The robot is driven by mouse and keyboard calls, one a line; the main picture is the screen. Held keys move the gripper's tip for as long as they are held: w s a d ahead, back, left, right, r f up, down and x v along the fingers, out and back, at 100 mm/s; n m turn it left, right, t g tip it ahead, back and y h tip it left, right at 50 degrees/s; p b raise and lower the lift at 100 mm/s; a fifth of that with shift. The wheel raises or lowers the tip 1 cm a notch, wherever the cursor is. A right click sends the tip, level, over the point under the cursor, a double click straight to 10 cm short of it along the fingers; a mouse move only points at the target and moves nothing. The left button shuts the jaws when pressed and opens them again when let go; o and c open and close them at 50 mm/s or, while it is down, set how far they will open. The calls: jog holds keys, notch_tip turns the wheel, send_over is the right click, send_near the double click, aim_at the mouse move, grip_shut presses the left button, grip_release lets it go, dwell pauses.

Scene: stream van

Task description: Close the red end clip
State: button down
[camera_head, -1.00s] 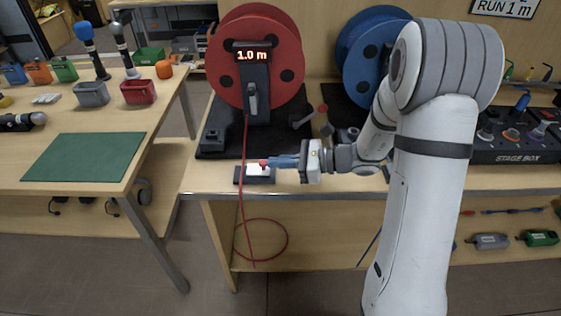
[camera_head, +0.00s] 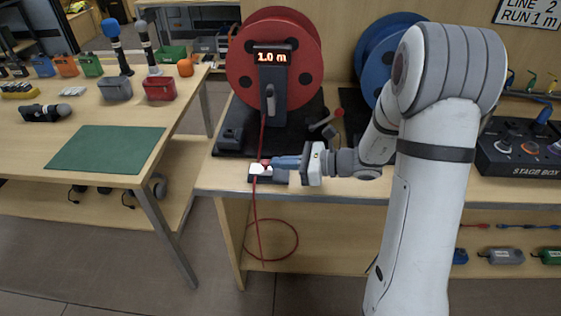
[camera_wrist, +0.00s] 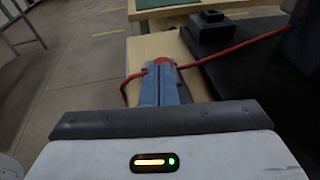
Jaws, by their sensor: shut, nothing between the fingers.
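The end clip is a small dark block (camera_head: 281,178) at the front edge of the bench, with a white part (camera_head: 260,169) and a red knob (camera_head: 264,161). The white part sits at the block's left, where the red cable (camera_head: 253,212) passes. My gripper (camera_head: 273,161) is shut and empty, its blue-grey fingers at the clip from the right. In the wrist view the red knob (camera_wrist: 163,61) shows just beyond the fingertips (camera_wrist: 162,68). The fingers hide much of the clip there. I cannot tell whether the clip is latched.
A red reel (camera_head: 302,62) with a "1.0 m" display stands behind the clip on a black base (camera_head: 220,150). A blue reel (camera_head: 372,55) and a stage box (camera_head: 515,155) are to the right. A table with a green mat (camera_head: 105,150) stands left, across a gap.

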jog(key=p+v, duration=0.1)
jog(key=v, duration=1.2)
jog(key=shift+d, duration=0.2)
jog(key=s+a+r+n+g+h+p, duration=0.25)
jog(key=s+r+n+h, duration=0.2)
jog(key=s+n, duration=0.3)
jog(key=s+a+r+n+g+h+p, duration=0.1)
jog(key=s+r+n+g+h+p, duration=0.1)
jog(key=s+r+n+h+p, duration=0.35)
jog(key=s+d+r+n+t+h, duration=0.3)
jog(key=s+d+n+h, duration=0.1)
jog(key=n, duration=0.3)
jog(key=shift+s+r+n+h+p, duration=0.3)
jog(key=shift+r+n+h+p, duration=0.15)
jog(key=shift+h, duration=0.15)
jog(key=shift+f, duration=0.15)
